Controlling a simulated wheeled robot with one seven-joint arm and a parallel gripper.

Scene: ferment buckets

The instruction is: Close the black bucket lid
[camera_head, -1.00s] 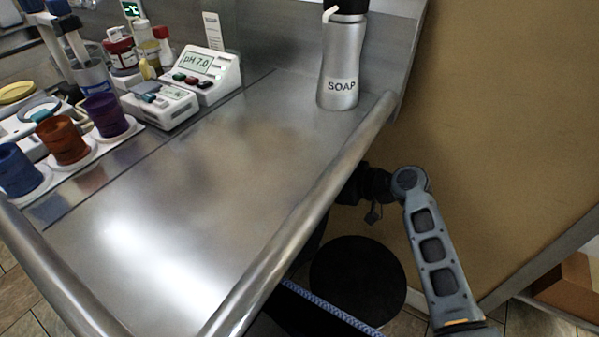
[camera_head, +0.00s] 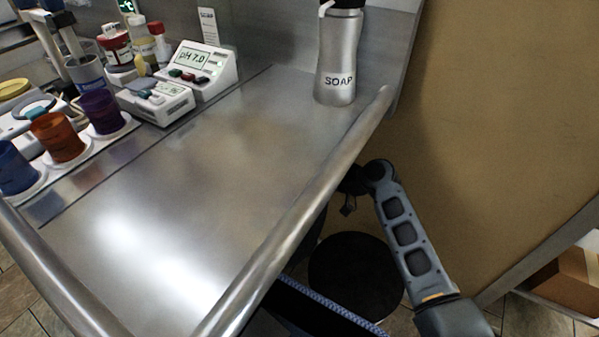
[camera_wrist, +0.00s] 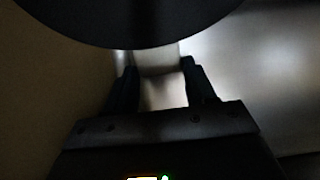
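A flat black disc (camera_head: 355,275), which looks like the bucket lid, shows low beside the steel table. The table edge hides its left side, and I cannot make out the bucket's walls or how the lid sits. In the wrist view, a large dark round shape (camera_wrist: 130,18) fills the top, beyond my gripper (camera_wrist: 158,85); I cannot tell for sure that it is the same lid. My gripper's two dark fingers are apart, with nothing seen between them. In the head view the end of my arm is mostly hidden behind the table's rounded edge.
The steel table (camera_head: 190,190) has a raised rounded rim and a clear middle. A soap bottle (camera_head: 338,60) stands at its far right corner. A pH meter (camera_head: 200,68) and coloured cups (camera_head: 58,138) are at the left. A tan wall (camera_head: 480,130) borders the right.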

